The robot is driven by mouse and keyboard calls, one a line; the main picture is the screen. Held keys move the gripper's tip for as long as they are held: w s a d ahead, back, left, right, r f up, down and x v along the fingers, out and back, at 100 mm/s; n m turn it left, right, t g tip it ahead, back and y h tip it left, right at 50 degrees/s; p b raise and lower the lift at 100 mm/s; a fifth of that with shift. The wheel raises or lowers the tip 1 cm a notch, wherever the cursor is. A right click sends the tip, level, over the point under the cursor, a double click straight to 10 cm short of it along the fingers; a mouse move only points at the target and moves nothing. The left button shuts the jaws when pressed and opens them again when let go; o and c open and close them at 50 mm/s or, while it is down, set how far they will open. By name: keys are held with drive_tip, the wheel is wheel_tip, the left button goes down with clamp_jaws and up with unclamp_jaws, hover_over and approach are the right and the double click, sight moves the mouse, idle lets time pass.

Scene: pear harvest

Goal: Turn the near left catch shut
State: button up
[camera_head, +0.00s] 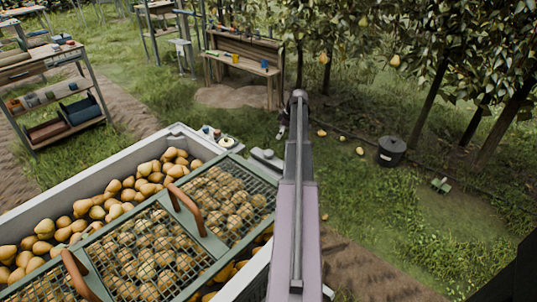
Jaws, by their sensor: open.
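A pale grey bin (110,171) full of yellow-brown pears fills the lower left. A green-framed mesh lid (244,164) with two brown curved handles lies slanted over its right part, leaving pears bare on the left. Small fittings, one round and pale (228,142), sit at the bin's far corner. A grey block (266,157) sits just right of them; I cannot tell what it is. I cannot make out the near left catch; the bin's near end is cut off by the frame. My arm rises through the middle and hides part of the bin's right side.
A wooden bench (243,60) stands at the back, and a shelf rack (55,90) with trays stands at the left. A dark bucket (392,151) and fallen pears lie on the grass at the right, under fruit trees. Open grass lies right of my arm.

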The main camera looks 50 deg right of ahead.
sight(269, 152)
drive_tip(key=shift+f, duration=0.1)
drive_tip(key=b+x, duration=1.2)
drive_tip(key=x, duration=0.1)
drive_tip(key=shift+w+a+f+b, duration=0.1)
drive_tip(key=shift+w+f+b, duration=0.05)
drive_tip(key=shift+f+b, duration=0.2)
idle(0.4)
drive_tip(key=shift+r, duration=0.1)
drive_tip(key=c, duration=1.3)
